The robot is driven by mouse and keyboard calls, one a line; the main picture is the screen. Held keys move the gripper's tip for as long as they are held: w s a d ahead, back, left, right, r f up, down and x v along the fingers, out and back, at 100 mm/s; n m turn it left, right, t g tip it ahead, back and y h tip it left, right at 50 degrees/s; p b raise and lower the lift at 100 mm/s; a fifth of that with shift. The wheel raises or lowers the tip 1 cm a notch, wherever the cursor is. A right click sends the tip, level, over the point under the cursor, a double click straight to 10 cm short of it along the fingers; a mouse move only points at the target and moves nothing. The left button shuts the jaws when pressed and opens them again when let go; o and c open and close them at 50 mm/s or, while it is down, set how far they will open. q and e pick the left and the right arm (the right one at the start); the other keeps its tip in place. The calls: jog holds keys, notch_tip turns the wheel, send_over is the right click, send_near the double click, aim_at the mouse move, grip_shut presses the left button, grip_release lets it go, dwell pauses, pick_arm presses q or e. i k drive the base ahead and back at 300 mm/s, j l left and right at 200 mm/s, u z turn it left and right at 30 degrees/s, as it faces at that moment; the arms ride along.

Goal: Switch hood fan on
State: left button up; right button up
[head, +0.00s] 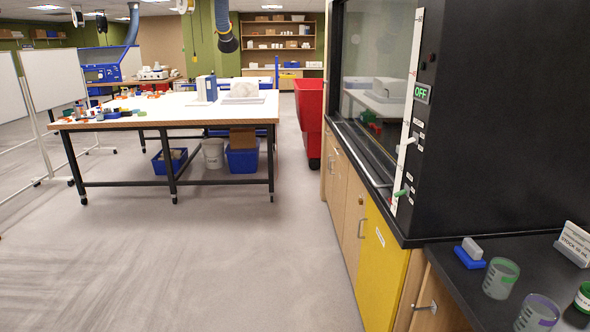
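The fume hood (490,120) is a large black cabinet on the right with a glass front and wooden cupboards below. A white control strip (406,120) runs down its front corner post. Below the display a white lever or knob (408,141) sticks out, and lower down a green-handled one (401,193). A dark round button (432,57) sits above the display. Which control works the fan cannot be told. Neither of my grippers shows in the head view.
A black counter (460,283) at lower right holds beakers (500,278), a blue-based block (470,253) and a sign (575,243). A long white table (180,110) stands left of a red bin (309,110). The floor (240,260) before the hood is clear.

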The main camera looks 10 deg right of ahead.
aim_at(402, 193)
jog(key=i, duration=1.3)
jog(key=i+j+z, duration=0.1)
jog(key=i+z, duration=0.35)
jog(key=i+j+z, duration=0.3)
jog(key=i+z, duration=0.15)
jog(key=i, duration=0.15)
